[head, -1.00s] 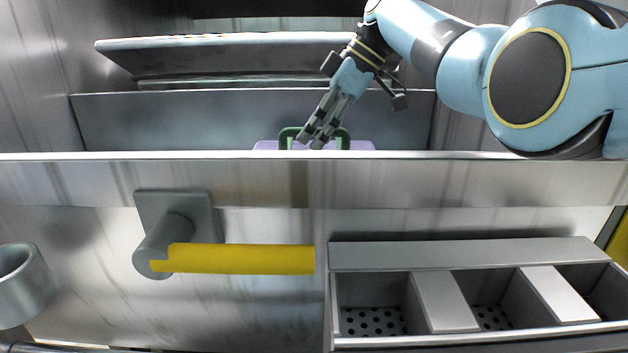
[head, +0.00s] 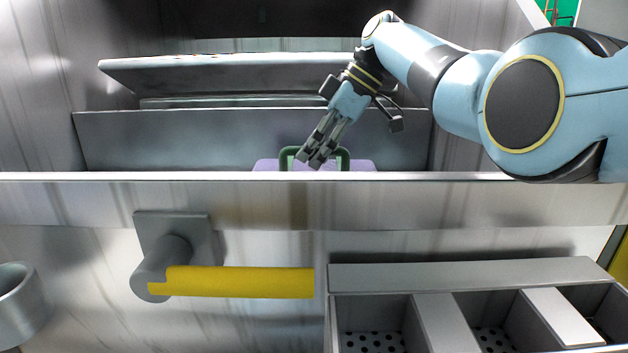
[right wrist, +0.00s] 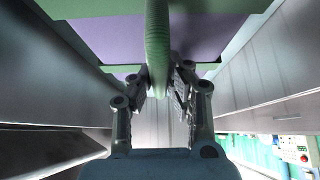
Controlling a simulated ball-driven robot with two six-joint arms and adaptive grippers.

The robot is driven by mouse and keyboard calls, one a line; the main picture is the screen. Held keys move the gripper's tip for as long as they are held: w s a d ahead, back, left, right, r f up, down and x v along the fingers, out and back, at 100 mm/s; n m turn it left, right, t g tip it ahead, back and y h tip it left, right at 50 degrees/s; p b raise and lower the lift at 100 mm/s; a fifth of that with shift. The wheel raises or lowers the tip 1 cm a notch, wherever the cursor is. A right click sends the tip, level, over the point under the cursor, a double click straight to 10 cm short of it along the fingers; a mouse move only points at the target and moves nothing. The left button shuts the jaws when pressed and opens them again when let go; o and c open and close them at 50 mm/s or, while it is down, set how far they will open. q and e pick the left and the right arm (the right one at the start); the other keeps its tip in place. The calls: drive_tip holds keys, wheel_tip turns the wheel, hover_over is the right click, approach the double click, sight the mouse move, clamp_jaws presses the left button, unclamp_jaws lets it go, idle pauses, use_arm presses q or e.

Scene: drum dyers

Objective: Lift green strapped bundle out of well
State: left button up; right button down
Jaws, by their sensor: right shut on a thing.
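The bundle (head: 362,165) is purple with a green looped strap handle (head: 345,156) on top. It sits in the steel well, and only its top shows above the front rim in the head view. In the right wrist view the bundle's purple and green face (right wrist: 110,38) fills the top, with the handle (right wrist: 157,45) running down the middle. My right gripper (head: 312,160) reaches down from the upper right and is shut on the handle; in the right wrist view its fingers (right wrist: 160,82) close from both sides. The bundle's lower part is hidden behind the rim. My left gripper is not in view.
The well's steel front rim (head: 200,177) runs across the head view. A slanted panel (head: 225,72) stands behind the well. Below the rim are a yellow-sleeved handle (head: 240,282) and a compartmented tray (head: 460,275). A grey cup-like part (head: 22,300) is at lower left.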

drive_tip(key=shift+r, duration=0.2)
drive_tip(key=shift+r+p, duration=0.4)
drive_tip(key=shift+r, duration=1.6)
drive_tip(key=s+d+r+p, duration=0.6)
drive_tip(key=d+r+p, duration=0.2)
drive_tip(key=d+p, duration=0.2)
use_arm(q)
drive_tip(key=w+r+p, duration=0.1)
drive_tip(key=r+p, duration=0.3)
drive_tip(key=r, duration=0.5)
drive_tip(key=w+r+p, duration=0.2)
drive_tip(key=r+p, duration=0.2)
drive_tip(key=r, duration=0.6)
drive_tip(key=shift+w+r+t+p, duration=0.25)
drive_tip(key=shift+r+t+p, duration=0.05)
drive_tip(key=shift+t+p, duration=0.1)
use_arm(e)
drive_tip(key=s, duration=0.8)
drive_tip(key=shift+s+r, duration=0.15)
drive_tip(key=shift+s, duration=0.25)
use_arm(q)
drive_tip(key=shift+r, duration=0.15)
use_arm(e)
drive_tip(key=shift+r, duration=0.1)
